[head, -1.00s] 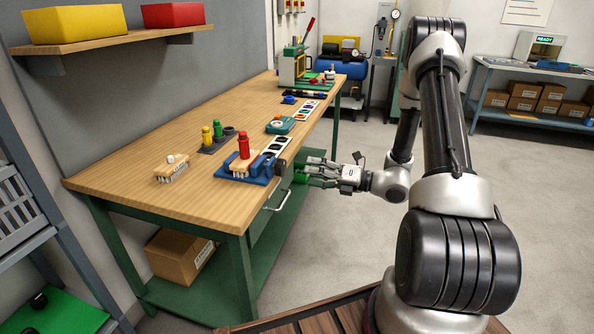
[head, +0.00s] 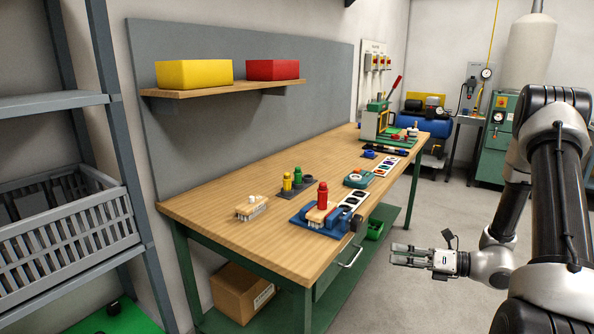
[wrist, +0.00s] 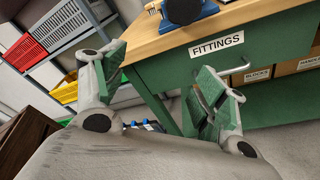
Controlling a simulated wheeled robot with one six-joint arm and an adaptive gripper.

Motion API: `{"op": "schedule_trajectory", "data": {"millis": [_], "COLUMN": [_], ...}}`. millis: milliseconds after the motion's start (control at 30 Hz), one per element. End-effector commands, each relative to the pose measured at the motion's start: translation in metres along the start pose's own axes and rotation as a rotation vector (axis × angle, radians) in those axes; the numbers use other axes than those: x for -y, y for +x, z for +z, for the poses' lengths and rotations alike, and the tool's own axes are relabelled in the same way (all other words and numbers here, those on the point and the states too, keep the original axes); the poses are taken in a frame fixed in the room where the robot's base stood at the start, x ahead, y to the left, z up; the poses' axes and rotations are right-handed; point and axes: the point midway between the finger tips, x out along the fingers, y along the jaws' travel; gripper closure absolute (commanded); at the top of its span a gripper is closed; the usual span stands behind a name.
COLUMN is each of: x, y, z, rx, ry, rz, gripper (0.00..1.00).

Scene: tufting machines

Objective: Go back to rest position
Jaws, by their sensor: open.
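My gripper (head: 408,254) is in the air off the front edge of the wooden workbench (head: 225,215), to the right of its drawer handle. Its fingers point left toward the bench. In the wrist view my gripper (wrist: 160,85) has its fingers spread wide with nothing between them. The green bench front with its "FITTINGS" label (wrist: 216,44) shows beyond the fingers. My gripper touches nothing that I can see.
On the bench stand a brush (head: 252,207), a blue fixture (head: 330,226) with a red-topped piece, yellow and green bottles, and a green press (head: 380,118). A grey rack with a crate (head: 70,230) is at left. Floor right of the bench is clear.

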Motion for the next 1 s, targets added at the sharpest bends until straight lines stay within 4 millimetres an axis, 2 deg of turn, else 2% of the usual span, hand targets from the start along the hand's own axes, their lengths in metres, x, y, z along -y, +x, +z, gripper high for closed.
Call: {"op": "schedule_trajectory", "data": {"millis": [33, 100, 200, 433, 567, 700, 800, 1000], "x": [-0.011, -0.032, -0.062, -0.117, -0.144, -0.166, -0.181, -0.216], "y": [-0.005, -0.017, -0.037, -0.088, -0.123, -0.157, -0.175, -0.198], "z": [-0.018, -0.037, -0.053, -0.064, -0.057, -0.037, -0.018, 0.022], "rx": [-0.065, -0.179, -0.340, -0.670, -0.877, -1.092, -1.236, -1.500], "ry": [-0.055, -0.188, -0.397, -0.875, -1.187, -1.501, -1.699, -2.029], "rz": [0.025, 0.076, 0.167, 0.401, 0.566, 0.734, 0.832, 0.929], "gripper": [0.28, 0.28, 0.28, 0.28, 0.28, 0.28, 0.28, 0.28]}}
